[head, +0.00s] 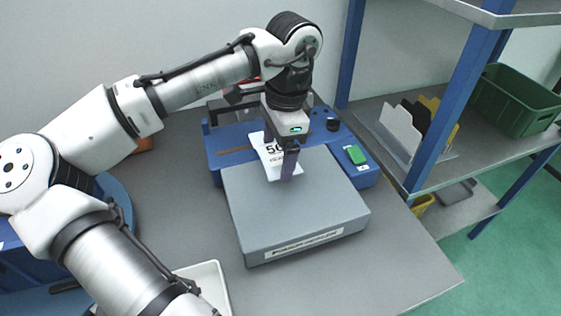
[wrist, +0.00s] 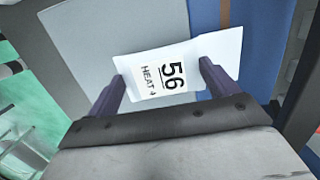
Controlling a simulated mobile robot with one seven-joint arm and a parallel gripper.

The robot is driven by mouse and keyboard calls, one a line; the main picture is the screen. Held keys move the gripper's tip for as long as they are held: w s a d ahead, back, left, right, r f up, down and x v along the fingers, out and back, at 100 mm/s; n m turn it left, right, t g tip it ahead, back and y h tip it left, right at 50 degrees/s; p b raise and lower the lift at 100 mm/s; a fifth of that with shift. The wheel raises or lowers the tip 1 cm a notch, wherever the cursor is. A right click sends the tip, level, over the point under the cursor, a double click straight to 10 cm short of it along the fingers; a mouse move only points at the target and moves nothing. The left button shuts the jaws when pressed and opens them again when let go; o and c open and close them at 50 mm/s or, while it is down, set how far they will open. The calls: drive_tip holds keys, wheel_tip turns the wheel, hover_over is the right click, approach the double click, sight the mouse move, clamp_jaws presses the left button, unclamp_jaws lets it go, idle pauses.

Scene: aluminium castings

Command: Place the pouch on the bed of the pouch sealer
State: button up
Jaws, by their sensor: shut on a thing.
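The pouch (head: 270,160) is a flat white packet over the rear part of the sealer's grey bed (head: 295,215). In the wrist view the pouch (wrist: 160,75) shows black print, "56" and "HEAT 4". My gripper (head: 289,172) points down over the bed and is shut on the pouch, with one dark purple finger on each side of it. Whether the pouch touches the bed I cannot tell. The pouch sealer (head: 230,140) has a blue body behind the bed, with a green button (head: 356,155) at its right. My wrist hides part of its back.
The sealer stands on a grey table (head: 400,265). A white tray (head: 205,280) lies at the table's front. To the right, a blue-post shelf holds a rack of upright plates (head: 400,130) and a green crate (head: 515,100). An orange thing (head: 145,144) lies behind my arm.

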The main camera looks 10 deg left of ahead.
wheel_tip(320, 180, down, 2)
drive_tip(key=shift+w+f+b, duration=0.15)
drive_tip(key=shift+f+b, duration=0.1)
drive_tip(key=shift+b, duration=0.45)
drive_tip(key=shift+r, duration=0.1)
drive_tip(key=shift+f, duration=0.2)
drive_tip(key=o, duration=0.9)
drive_tip(key=shift+c, duration=0.2)
wheel_tip(320, 180, up, 12)
drive_tip(key=d, duration=0.1)
drive_tip(key=shift+w+r+p, duration=0.2)
drive_tip(key=shift+w+p, duration=0.1)
drive_tip(key=shift+p, duration=0.05)
